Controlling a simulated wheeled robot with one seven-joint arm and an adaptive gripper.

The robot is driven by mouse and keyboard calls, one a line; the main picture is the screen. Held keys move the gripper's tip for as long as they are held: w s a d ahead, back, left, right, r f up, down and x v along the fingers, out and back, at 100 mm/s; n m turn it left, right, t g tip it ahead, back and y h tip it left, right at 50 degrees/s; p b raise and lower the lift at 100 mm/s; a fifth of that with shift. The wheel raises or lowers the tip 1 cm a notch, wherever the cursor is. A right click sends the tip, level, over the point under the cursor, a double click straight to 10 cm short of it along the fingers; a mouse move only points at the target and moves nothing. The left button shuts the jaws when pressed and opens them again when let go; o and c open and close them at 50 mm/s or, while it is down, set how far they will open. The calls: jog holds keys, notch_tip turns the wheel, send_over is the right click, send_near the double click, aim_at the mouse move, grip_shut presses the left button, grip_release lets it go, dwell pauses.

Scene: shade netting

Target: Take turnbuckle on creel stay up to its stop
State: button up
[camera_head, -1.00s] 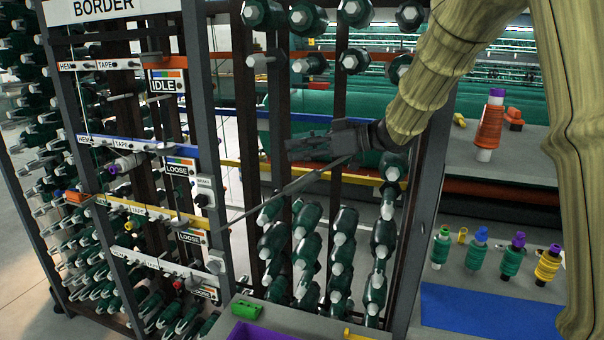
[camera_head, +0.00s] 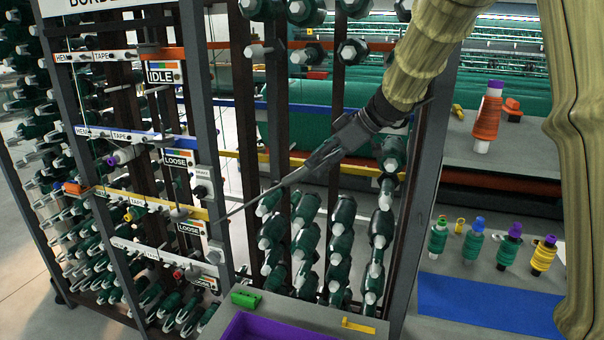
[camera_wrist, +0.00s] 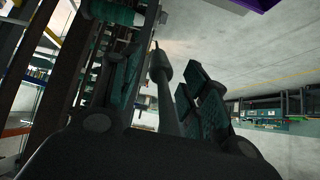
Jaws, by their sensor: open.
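The creel stay (camera_head: 245,207) is a thin grey rod slanting up and right from the creel's front post. Its thicker part, which looks like the turnbuckle (camera_head: 290,182), lies at my gripper (camera_head: 312,163). My gripper is open and lined up along the stay, pointing down and left. In the wrist view the grey turnbuckle (camera_wrist: 161,68) rises between the open fingers of my gripper (camera_wrist: 168,78), with a thin rod at its tip. I cannot tell whether the fingers touch it. The turnbuckle's near end is hidden by the gripper, and no stop can be made out.
The creel rack (camera_head: 205,130) carries green bobbins and IDLE and LOOSE labels. Bobbins (camera_head: 340,225) hang below my gripper. A purple tray (camera_head: 270,328) stands in front. At right are a blue mat (camera_head: 480,305), small coloured spools (camera_head: 508,250) and an orange cone (camera_head: 487,118).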

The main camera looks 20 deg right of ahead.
aim_at(303, 174)
jog(key=shift+p+x, duration=0.55)
jog(key=shift+x, duration=2.9)
jog(key=shift+r, duration=0.1)
grip_shut()
